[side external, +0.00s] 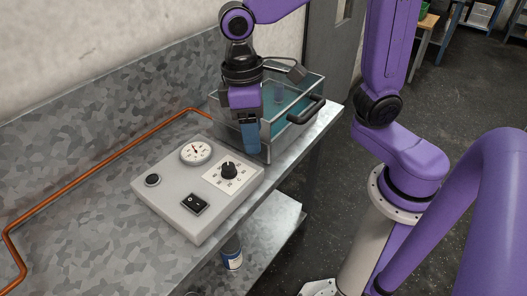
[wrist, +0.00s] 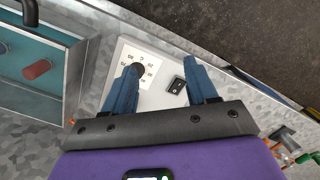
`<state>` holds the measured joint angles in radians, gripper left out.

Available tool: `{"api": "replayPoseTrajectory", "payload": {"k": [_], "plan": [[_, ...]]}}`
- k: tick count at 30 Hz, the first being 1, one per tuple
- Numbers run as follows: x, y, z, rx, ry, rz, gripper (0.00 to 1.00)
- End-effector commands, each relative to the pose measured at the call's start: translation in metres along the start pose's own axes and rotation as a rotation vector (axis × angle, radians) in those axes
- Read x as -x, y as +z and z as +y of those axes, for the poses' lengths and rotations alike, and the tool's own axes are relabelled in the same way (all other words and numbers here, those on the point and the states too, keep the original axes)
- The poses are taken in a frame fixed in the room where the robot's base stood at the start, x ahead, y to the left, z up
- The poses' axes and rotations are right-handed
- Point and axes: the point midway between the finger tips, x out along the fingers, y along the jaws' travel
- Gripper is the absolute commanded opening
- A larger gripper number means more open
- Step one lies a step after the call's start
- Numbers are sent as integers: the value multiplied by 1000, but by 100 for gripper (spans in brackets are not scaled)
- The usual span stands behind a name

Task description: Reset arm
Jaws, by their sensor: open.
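My gripper (side external: 249,134) hangs between the control box and the tank in the side external view. In the wrist view my gripper (wrist: 164,86) shows two blue fingers spread apart with nothing between them. The grey control box (side external: 191,222) lies on the metal bench and carries a dial gauge (side external: 196,152), a black knob (side external: 229,170), a rocker switch (side external: 194,204) and a round black button (side external: 152,180). In the wrist view the knob (wrist: 138,69) is beside the left finger and the rocker switch (wrist: 176,86) is between the fingers. The fingers appear apart from both.
A clear tank (side external: 315,88) of blue liquid with a black handle (side external: 306,110) stands behind my gripper. A reddish cylinder (wrist: 37,69) is in it. A copper pipe (side external: 95,168) runs along the bench (side external: 70,230). A can (side external: 232,258) stands on the lower shelf.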

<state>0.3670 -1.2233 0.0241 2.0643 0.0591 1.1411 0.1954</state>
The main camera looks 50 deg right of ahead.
Motion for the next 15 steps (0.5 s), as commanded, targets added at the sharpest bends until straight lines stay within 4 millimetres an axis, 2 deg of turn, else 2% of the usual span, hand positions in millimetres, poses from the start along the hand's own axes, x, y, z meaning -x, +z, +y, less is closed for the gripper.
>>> {"api": "replayPoseTrajectory", "payload": {"k": [1,9,15], "plan": [[-3,16,1,39,4,11,57],[-23,90,6,253,28,66,57],[-38,136,10,389,40,100,57]]}}
